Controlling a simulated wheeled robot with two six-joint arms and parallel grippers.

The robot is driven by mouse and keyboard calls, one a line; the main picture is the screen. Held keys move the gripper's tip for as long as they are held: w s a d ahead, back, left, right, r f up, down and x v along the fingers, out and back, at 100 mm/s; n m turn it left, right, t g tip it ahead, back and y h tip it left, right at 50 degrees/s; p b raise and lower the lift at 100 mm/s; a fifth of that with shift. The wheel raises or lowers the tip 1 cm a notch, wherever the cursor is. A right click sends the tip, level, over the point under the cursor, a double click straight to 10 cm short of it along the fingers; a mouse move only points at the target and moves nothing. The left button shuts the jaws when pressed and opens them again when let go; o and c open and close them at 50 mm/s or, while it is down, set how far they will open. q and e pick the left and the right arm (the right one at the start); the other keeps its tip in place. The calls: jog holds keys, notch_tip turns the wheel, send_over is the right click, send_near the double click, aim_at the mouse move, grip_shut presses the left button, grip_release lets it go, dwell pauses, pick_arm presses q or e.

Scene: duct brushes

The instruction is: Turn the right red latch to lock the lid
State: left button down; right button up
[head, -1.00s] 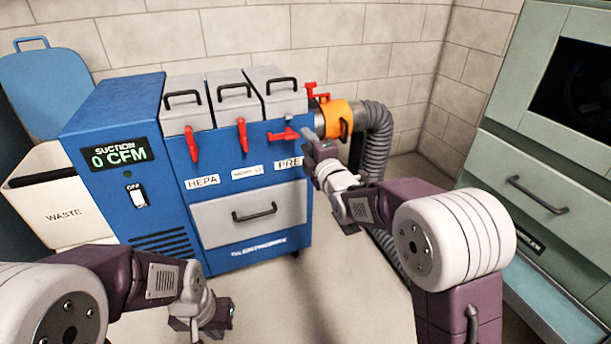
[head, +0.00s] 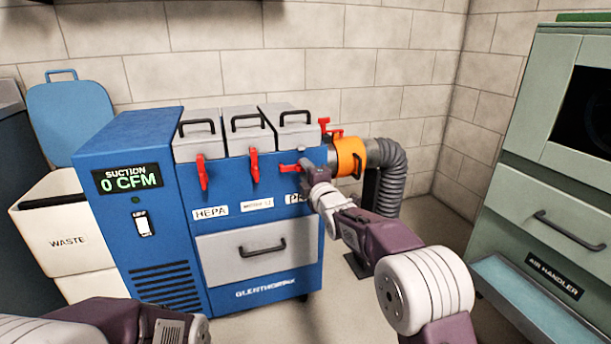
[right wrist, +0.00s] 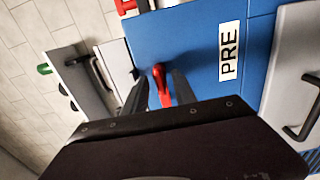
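The right red latch (head: 288,169) is on the blue suction unit's front, below the right grey lid (head: 291,119). It lies sideways, while the other two red latches, the left one (head: 203,172) and the middle one (head: 254,165), hang straight down. The right lid looks closed. My right gripper (head: 306,172) is at the right latch. In the right wrist view, the red latch (right wrist: 161,84) shows between the two spread fingers, with a gap on the left; contact is unclear. Part of my left arm shows at the bottom left, with its gripper out of view.
An orange collar (head: 350,157) and a grey hose (head: 391,170) stand just right of my right gripper. A white waste bin (head: 68,238) is at the left. A green air handler (head: 545,195) stands at the right, with open floor before it.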

jog(key=shift+w, duration=0.1)
grip_shut()
jog(key=shift+d+r+m+p, duration=0.1)
jog(key=shift+m+p, duration=2.15)
jog(key=shift+m, duration=2.2)
jog(key=shift+d+r+m+p, duration=0.1)
jog(key=shift+m+p, duration=2.1)
jog(key=shift+m, duration=2.25)
